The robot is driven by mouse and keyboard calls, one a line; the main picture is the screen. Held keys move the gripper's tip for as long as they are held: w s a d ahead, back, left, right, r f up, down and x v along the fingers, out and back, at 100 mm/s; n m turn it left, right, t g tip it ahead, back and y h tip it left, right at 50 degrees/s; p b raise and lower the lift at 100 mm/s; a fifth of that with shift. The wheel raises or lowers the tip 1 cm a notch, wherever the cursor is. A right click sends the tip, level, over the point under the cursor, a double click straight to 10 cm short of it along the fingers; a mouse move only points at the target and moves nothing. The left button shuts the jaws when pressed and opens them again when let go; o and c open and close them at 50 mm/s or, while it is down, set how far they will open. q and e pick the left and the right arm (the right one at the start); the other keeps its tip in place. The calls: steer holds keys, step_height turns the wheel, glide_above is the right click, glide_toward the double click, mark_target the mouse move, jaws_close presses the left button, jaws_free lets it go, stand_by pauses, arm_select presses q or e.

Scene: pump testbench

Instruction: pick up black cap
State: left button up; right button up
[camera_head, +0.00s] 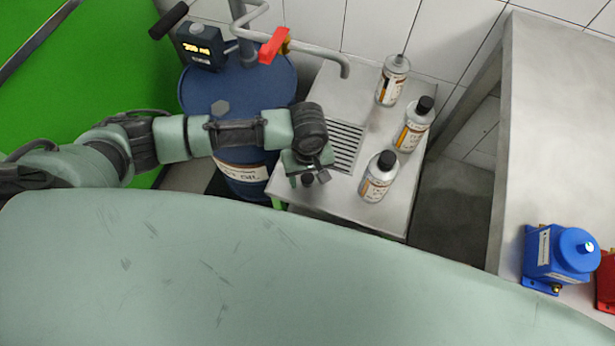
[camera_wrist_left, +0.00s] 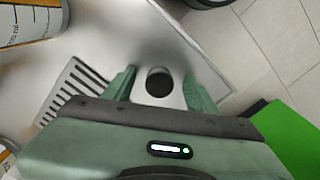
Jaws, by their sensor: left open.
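The black cap (camera_wrist_left: 159,82) is a small dark round piece on the metal table top. In the left wrist view it lies between the two green fingers of my left gripper (camera_wrist_left: 161,90), with a gap on each side. The fingers are open and do not touch it. In the head view my left gripper (camera_head: 309,179) points down over the table's front left corner, and the cap (camera_head: 308,181) shows dark between its fingers. How high the fingertips are above the table is hard to tell. My right gripper is not in view.
Two bottles with black caps (camera_head: 414,125) (camera_head: 379,177) and one without a black cap (camera_head: 391,82) stand on the metal table (camera_head: 335,202), right of the drain grate (camera_head: 346,146). A blue oil drum (camera_head: 248,90) stands left. A red-handled tap (camera_head: 273,45) hangs over the back.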

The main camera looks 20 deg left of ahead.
arm_select(q)
steer(key=shift+c, duration=0.4)
jaws_close()
